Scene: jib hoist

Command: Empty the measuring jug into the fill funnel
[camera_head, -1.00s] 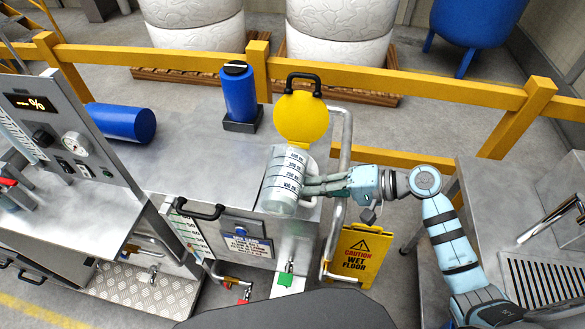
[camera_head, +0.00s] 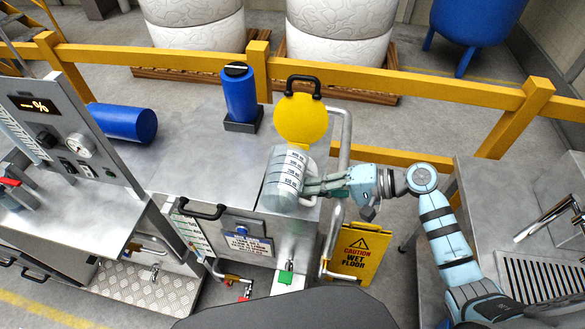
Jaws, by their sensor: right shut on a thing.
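The measuring jug (camera_head: 283,192) is a clear cylinder with black graduation marks. It is tilted above the right end of the steel machine top, in front of a raised round yellow lid (camera_head: 300,120) with a black handle. My right gripper (camera_head: 307,186) is shut on the jug's right side. The jug's upper end overlaps the foot of the lid in the picture. The fill funnel cannot be made out; the jug may hide it. Whether liquid is in the jug or flowing cannot be told. My left gripper is not in view.
A blue bottle (camera_head: 239,93) stands in a dark holder behind the jug. A blue cylinder (camera_head: 123,122) lies farther left. A bent steel pipe (camera_head: 345,138) rises right of the lid. A wet-floor sign (camera_head: 360,254) stands below my right arm. Yellow railing (camera_head: 420,87) runs behind.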

